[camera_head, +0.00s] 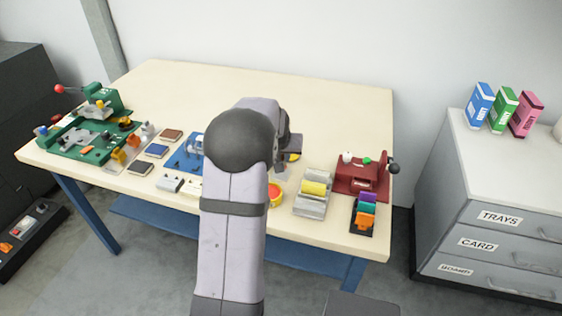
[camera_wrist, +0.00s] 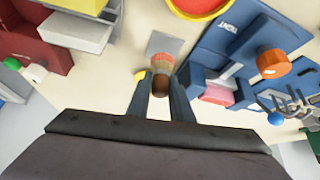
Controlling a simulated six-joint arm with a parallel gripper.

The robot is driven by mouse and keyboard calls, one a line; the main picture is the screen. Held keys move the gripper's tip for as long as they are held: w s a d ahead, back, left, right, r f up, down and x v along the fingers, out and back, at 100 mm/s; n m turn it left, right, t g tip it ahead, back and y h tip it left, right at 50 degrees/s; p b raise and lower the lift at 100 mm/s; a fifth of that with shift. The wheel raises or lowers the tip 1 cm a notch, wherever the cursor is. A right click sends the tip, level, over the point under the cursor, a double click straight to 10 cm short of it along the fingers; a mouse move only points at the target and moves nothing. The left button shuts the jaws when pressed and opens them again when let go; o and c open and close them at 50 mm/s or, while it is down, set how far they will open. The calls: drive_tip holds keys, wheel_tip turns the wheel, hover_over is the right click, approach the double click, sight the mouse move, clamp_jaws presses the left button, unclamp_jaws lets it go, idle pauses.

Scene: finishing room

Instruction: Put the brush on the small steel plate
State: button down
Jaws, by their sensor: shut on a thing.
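My gripper (camera_wrist: 160,88) is shut on a brown, rounded handle that appears to be the brush (camera_wrist: 161,80), held between its fingertips in the wrist view. A bit of yellow (camera_wrist: 139,77) shows beside the left finger. In the head view my arm hides most of the gripper and the brush.
A blue fixture (camera_wrist: 220,50) with an orange knob and a red-and-yellow round tin (camera_wrist: 197,5) are close by. Grey trays (camera_head: 311,206) and a red machine (camera_head: 361,174) stand right on the table (camera_head: 330,100); a green machine (camera_head: 80,132) stands left. The table's back is clear.

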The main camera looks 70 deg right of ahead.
drive_tip(key=shift+f, duration=1.3)
drive_tip(key=shift+f, duration=0.1)
drive_tip(key=c, duration=1.6)
unclamp_jaws()
drive_tip(key=shift+a+r, duration=0.15)
drive_tip(key=shift+r, duration=0.3)
drive_tip(key=b+v, duration=0.1)
drive_tip(key=v, duration=1)
drive_tip(key=shift+a, duration=0.1)
